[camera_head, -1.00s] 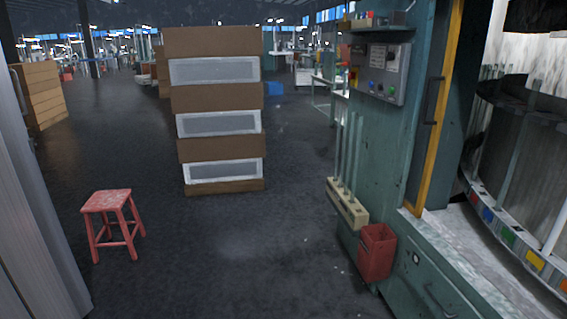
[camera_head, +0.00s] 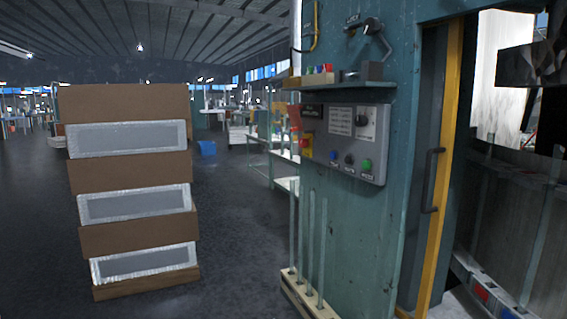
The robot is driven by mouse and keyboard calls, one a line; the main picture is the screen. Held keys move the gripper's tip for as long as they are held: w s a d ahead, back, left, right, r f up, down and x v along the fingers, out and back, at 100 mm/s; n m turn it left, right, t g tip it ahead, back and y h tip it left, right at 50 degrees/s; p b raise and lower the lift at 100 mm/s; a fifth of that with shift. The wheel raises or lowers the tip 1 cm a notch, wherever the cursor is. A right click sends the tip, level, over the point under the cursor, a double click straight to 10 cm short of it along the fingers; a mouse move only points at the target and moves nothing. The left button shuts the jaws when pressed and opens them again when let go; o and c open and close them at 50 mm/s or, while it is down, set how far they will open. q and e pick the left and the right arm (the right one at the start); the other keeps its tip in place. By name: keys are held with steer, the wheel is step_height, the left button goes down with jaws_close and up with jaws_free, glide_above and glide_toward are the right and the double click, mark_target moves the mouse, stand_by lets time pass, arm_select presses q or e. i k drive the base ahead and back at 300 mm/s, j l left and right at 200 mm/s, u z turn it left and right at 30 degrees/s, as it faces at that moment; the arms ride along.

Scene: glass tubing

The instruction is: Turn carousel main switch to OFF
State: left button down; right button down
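A grey control panel (camera_head: 345,142) is fixed to the teal machine cabinet (camera_head: 405,60), right of the picture's middle. A red-on-yellow switch (camera_head: 306,144) sits at its left edge. A dark rotary knob (camera_head: 361,120) sits on a white label at upper right; its pointing direction is too small to read. Along the bottom are a blue button (camera_head: 333,155), a dark knob (camera_head: 349,159) and a green button (camera_head: 367,164). The carousel (camera_head: 500,220) with upright glass tubes shows at right behind the door opening. Neither gripper is in view.
A shelf (camera_head: 340,83) with small coloured items juts out above the panel. A rack (camera_head: 305,298) of glass tubes stands below it. A yellow-edged door frame (camera_head: 441,170) with a dark handle is at right. Stacked boxes (camera_head: 135,175) stand at left; floor between is open.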

mark_target(303, 143)
steer(key=i+j+z, duration=0.25)
steer(key=i+j, duration=0.2)
steer(key=i, duration=0.25)
steer(key=i+j+z, duration=0.25)
steer(key=i+j, duration=0.35)
steer(key=i, duration=0.1)
